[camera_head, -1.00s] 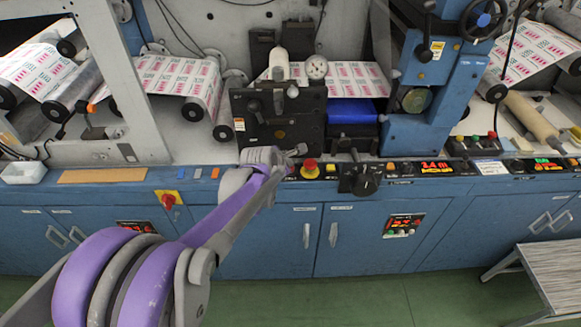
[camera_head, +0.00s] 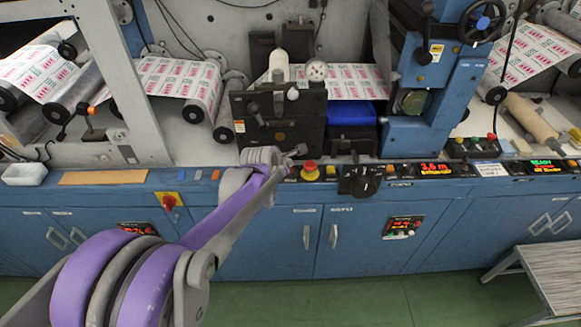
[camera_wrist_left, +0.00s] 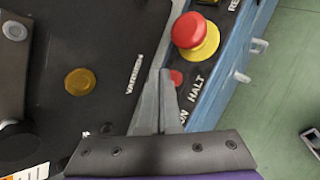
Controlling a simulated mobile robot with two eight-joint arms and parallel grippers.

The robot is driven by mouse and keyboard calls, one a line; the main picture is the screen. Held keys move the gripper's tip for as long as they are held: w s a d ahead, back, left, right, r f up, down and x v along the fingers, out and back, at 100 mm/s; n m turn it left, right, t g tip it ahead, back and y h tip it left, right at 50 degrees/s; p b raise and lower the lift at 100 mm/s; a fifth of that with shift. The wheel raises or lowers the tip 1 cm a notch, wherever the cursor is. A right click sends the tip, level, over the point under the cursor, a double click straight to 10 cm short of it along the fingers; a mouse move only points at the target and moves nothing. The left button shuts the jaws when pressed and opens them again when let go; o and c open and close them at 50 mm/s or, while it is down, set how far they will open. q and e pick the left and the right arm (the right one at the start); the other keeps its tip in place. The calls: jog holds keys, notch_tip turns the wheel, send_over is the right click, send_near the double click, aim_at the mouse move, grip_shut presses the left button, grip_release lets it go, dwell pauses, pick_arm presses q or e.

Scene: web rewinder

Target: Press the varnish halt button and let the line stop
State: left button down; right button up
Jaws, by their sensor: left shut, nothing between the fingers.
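My left gripper (camera_head: 301,150) is shut and empty, over the front control ledge. In the left wrist view its fingertips (camera_wrist_left: 166,76) point at a small red button (camera_wrist_left: 176,78) beside the HALT lettering (camera_wrist_left: 196,88). They partly cover that button; I cannot tell whether they touch it. The VARNISH lettering (camera_wrist_left: 134,75) is on the dark panel to the left of the fingers. A larger red mushroom button on a yellow base (camera_wrist_left: 194,36) stands just beyond the fingertips; it also shows in the head view (camera_head: 310,169). My right gripper is out of view.
A black rotary knob (camera_head: 362,181) juts from the ledge right of the mushroom button. A dark machine unit (camera_head: 279,126) stands behind the gripper. Printed web (camera_head: 176,79) runs over rollers behind the ledge. A grey bench (camera_head: 553,277) stands at the lower right, on green floor.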

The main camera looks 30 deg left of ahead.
pick_arm(q)
jog(key=shift+r, duration=0.4)
jog(key=shift+r, duration=0.1)
notch_tip(320, 180, up, 5)
jog(key=p, duration=0.3)
dwell(0.4)
dwell(0.4)
